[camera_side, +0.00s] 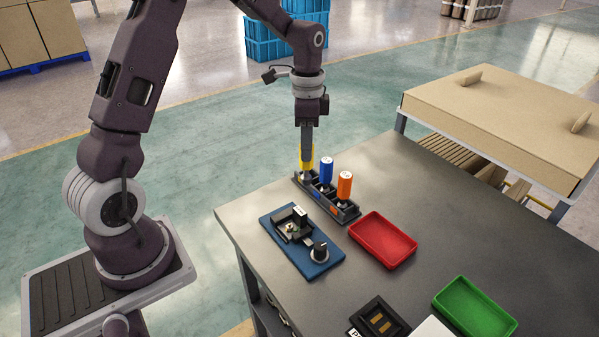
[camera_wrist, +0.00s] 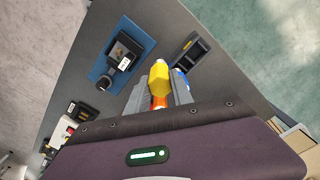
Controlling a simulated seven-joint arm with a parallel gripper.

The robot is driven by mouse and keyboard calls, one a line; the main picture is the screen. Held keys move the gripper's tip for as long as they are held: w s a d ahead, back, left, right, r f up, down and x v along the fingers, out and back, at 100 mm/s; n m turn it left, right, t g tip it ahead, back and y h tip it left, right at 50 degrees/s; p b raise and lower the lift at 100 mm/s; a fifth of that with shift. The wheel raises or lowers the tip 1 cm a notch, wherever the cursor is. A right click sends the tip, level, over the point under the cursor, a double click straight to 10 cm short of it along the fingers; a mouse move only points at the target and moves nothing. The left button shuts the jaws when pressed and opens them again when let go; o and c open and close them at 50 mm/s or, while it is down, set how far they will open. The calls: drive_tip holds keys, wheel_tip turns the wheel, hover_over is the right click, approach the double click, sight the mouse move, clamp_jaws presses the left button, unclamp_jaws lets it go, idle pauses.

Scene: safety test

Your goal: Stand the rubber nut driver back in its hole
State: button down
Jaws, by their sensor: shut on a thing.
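A driver with a yellow handle (camera_side: 309,158) is upright between the fingers of my gripper (camera_side: 306,147), which is shut on it. It is at the far left end of a black tool rack (camera_side: 345,213). I cannot tell how deep its lower end sits in the rack. A blue-handled driver (camera_side: 326,170) and an orange-handled driver (camera_side: 345,186) stand in the rack beside it. In the wrist view the yellow handle (camera_wrist: 159,77) shows between my fingertips (camera_wrist: 160,92), with the rack (camera_wrist: 203,45) just beyond.
A blue mat (camera_side: 318,268) with a small black fixture (camera_side: 292,226) lies left of the rack. A red tray (camera_side: 383,240) stands to its right. A green tray (camera_side: 474,306) and a black box (camera_side: 379,322) are nearer the front. The grey table's (camera_side: 480,235) right side is clear.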

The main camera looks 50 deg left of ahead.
drive_tip(key=w+a+n, duration=0.1)
drive_tip(key=w+a, duration=0.5)
drive_tip(key=a, duration=0.1)
drive_tip(key=shift+w+d+f, duration=0.1)
drive_tip(key=shift+d+f, duration=0.05)
drive_tip(key=shift+f, duration=2.45)
drive_tip(key=shift+f, duration=0.9)
drive_tip(key=c, duration=0.6)
unclamp_jaws()
drive_tip(key=shift+c, duration=0.2)
wheel_tip(320, 180, up, 7)
